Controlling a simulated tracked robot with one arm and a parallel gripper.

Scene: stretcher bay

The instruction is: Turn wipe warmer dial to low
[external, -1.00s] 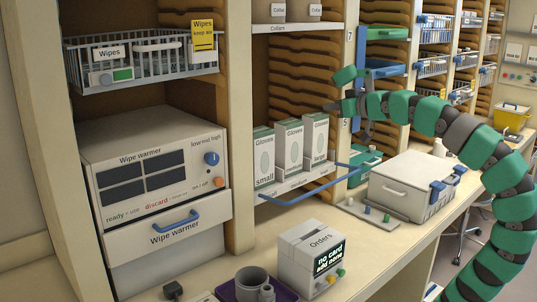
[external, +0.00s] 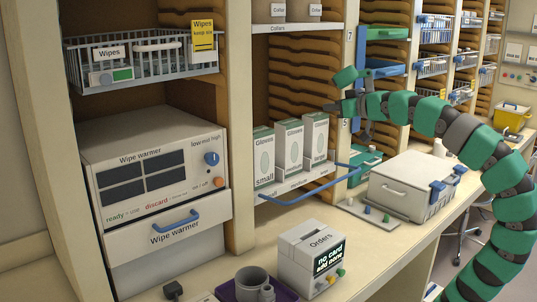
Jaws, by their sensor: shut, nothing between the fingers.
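The wipe warmer (external: 150,165) is a pale box on the shelf at the left of the external view. Its blue dial (external: 211,158) sits at the upper right of its front, under the words low, mid and high. The dial's exact setting is too small to tell. An orange on/off button (external: 219,182) is below the dial. My gripper (external: 328,107) is shut and empty, to the right of the warmer and higher than the dial, in front of the shelves above the glove boxes. It is well apart from the dial and touches nothing that I can see.
Glove boxes (external: 289,147) stand in a holder with a blue rail (external: 305,190) between my gripper and the warmer. A wire wipes basket (external: 140,65) is above the warmer. An Orders box (external: 308,262), a grey mug (external: 252,284) and a white case (external: 410,188) stand on the counter.

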